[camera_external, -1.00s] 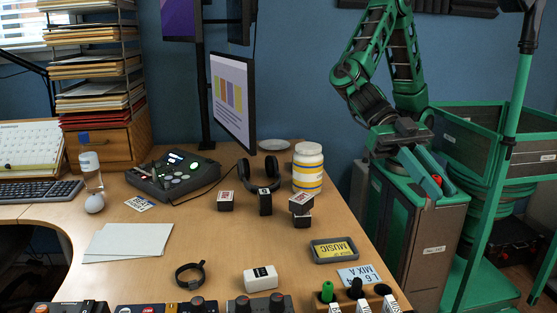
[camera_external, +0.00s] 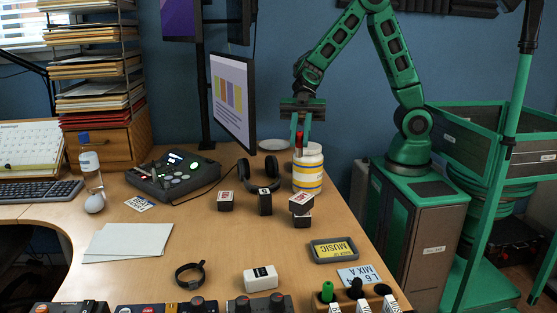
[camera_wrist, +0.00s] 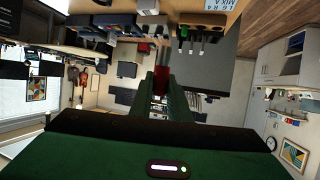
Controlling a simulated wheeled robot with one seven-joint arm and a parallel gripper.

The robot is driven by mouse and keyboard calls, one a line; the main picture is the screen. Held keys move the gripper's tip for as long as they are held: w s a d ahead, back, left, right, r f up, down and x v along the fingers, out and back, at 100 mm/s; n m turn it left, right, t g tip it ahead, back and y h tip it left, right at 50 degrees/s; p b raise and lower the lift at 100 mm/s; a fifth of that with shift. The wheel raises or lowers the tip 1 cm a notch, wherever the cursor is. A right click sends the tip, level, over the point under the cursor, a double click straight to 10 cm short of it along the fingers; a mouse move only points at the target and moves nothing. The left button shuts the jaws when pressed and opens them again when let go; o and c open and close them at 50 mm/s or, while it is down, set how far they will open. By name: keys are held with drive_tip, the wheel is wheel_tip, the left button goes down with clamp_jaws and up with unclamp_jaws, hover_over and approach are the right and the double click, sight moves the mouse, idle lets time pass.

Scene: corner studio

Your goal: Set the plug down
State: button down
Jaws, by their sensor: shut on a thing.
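My gripper (camera_external: 299,150) points down at the far right end of the desk, in line with the white jar's lid in the external view. I cannot tell whether it is over or behind the jar. It is shut on a small red plug (camera_external: 299,140), mostly hidden between the fingers. In the wrist view the red plug (camera_wrist: 160,80) shows between the green fingertips (camera_wrist: 163,88). A green-topped plug (camera_external: 327,291) and two black-topped ones stand at the desk's front right edge.
The white jar (camera_external: 308,178) with yellow and blue bands stands close to my gripper. Headphones (camera_external: 262,172), small dark blocks (camera_external: 265,205) and a monitor (camera_external: 233,95) are left of it. A grey tray (camera_external: 318,257) lies nearer the front. Bare desk (camera_external: 225,240) lies in the middle.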

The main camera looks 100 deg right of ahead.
drive_tip(key=d+m+t+h, duration=0.2)
drive_tip(key=d+m+t, duration=0.2)
drive_tip(key=d, duration=1.6)
drive_tip(key=s+d+r+m+t+h, duration=0.15)
drive_tip(key=s+d, duration=0.25)
drive_tip(key=d, duration=0.5)
drive_tip(key=s+d+m+t+h, duration=0.2)
drive_tip(key=s+d, duration=0.3)
drive_tip(key=d, duration=0.3)
wheel_tip(320, 180, down, 12)
drive_tip(key=shift+y, duration=0.35)
drive_tip(key=d+f, duration=0.2)
drive_tip(key=d, duration=0.1)
drive_tip(key=w+d+f, duration=0.1)
drive_tip(key=d+f, duration=0.1)
drive_tip(key=d, duration=0.2)
drive_tip(key=d+f, duration=0.3)
drive_tip(key=d, duration=0.1)
drive_tip(key=shift+w+d, duration=0.2)
drive_tip(key=shift+w, duration=0.15)
drive_tip(key=shift+f, duration=1.9)
drive_tip(key=shift+f, duration=0.1)
drive_tip(key=c, duration=1.7)
unclamp_jaws()
drive_tip(key=shift+o, duration=0.2)
